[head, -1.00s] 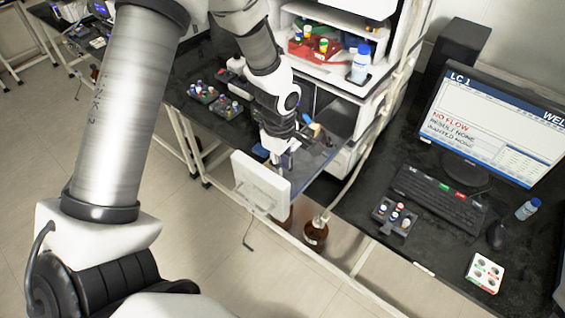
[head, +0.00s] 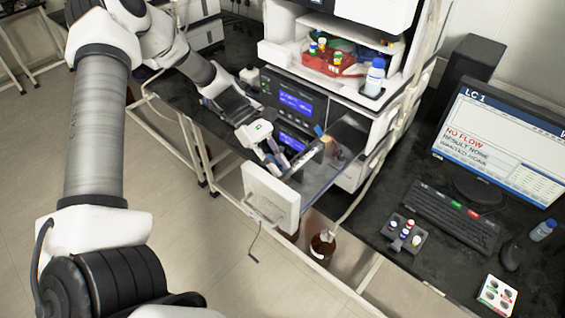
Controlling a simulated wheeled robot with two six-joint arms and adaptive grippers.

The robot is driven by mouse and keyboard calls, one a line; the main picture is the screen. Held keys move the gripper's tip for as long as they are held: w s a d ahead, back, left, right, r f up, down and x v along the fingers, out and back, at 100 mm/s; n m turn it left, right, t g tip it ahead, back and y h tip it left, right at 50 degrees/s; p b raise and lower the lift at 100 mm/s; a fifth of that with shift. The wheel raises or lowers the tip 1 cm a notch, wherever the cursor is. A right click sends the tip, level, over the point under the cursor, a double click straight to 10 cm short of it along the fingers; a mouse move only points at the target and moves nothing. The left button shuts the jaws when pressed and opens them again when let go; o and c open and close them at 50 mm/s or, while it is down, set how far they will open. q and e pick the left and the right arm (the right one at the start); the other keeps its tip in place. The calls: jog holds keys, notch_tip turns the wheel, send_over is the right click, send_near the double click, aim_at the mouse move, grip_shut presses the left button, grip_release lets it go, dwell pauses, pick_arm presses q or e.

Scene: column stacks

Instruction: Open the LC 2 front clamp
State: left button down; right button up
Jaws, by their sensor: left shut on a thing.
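My left gripper (head: 274,156) reaches over the open drawer with a white front panel (head: 270,197) at the foot of the instrument stack. Its fingers are closed on a small part inside the drawer, which I take to be the front clamp; the fingers and the drawer front hide most of it. A dark strip with light and bluish patches (head: 306,153) lies just right of the fingers. I cannot read an LC 2 label on this stack. My right gripper is not in view.
Blue displays (head: 296,103) sit behind the gripper. A red tray with bottles (head: 330,62) and a white bottle (head: 374,77) stand above. A brown bottle (head: 322,246) stands below right. The monitor (head: 500,140) reads LC 1 and NO FLOW. Floor is clear in front.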

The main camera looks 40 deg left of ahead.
pick_arm(q)
jog(key=a+f+h+b, duration=0.1)
jog(key=h+b, duration=0.1)
jog(key=b, duration=0.1)
jog(key=a+f+h+b, duration=0.1)
jog(key=h+b, duration=0.1)
jog(key=b, duration=0.2)
jog(key=a+h+b, duration=0.1)
jog(key=h+b, duration=0.2)
jog(key=b, duration=0.1)
jog(key=shift+w+a+f+g, duration=0.1)
jog(key=shift+f+g, duration=0.3)
jog(key=shift+a+r+h+b, duration=0.1)
jog(key=shift+a+h+b, duration=0.1)
jog(key=shift+h+b, duration=0.55)
jog(key=c, duration=1)
grip_release()
jog(key=shift+c, duration=0.2)
jog(key=shift+r, duration=0.1)
jog(key=a, duration=0.7)
jog(key=shift+w+a, duration=0.25)
jog(key=shift+w, duration=0.1)
